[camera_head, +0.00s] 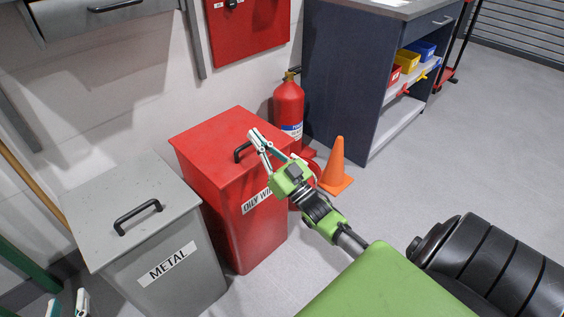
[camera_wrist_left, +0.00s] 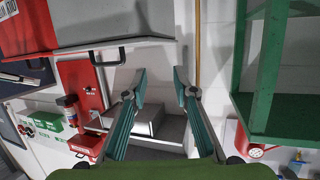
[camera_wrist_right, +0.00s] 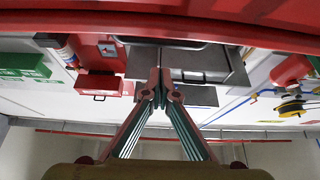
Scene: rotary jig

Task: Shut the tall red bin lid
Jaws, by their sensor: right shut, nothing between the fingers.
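The tall red bin (camera_head: 222,130) stands at centre in the head view, labelled "OILY W…", the rest hidden by my right gripper. Its red lid lies flat on top, with no gap that I can see, and has a black handle (camera_head: 243,152). My right gripper (camera_head: 253,136) is shut and empty over the lid's right part, beside the handle; I cannot tell whether it touches the lid. In the right wrist view a red surface (camera_wrist_right: 250,33) crosses the top, above the closed fingertips (camera_wrist_right: 160,82). My left gripper (camera_head: 68,303) is open and empty at the bottom left; its spread fingers show in the left wrist view (camera_wrist_left: 160,88).
A grey "METAL" bin (camera_head: 150,255) with a black handle stands left of the red bin. A red fire extinguisher (camera_head: 288,105) and orange cone (camera_head: 336,170) stand right of it. A dark workbench (camera_head: 335,75) is behind.

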